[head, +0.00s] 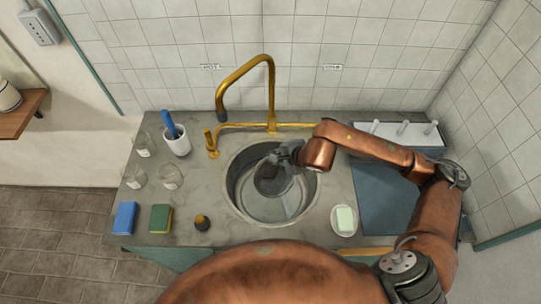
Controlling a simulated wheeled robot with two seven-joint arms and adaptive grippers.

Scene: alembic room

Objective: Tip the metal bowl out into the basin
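The metal bowl (270,180) is a dark grey, rounded shape in the head view, over the round metal basin (233,193) set in the counter. It looks steeply tilted; I cannot tell whether anything is in it. My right gripper (287,156) reaches in from the right over the basin and appears shut on the bowl's upper right rim. The fingertips are small and partly merge with the bowl. The basin's floor shows pale and shiny below the bowl. My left gripper is not in view.
A brass tap (271,95) arches behind the basin. Glass jars (170,177) and a cup with a blue brush (177,144) stand left. A blue sponge (125,217), green sponge (160,218) and small dark bottle (201,222) sit front left. A soap dish (344,229) is right of the basin.

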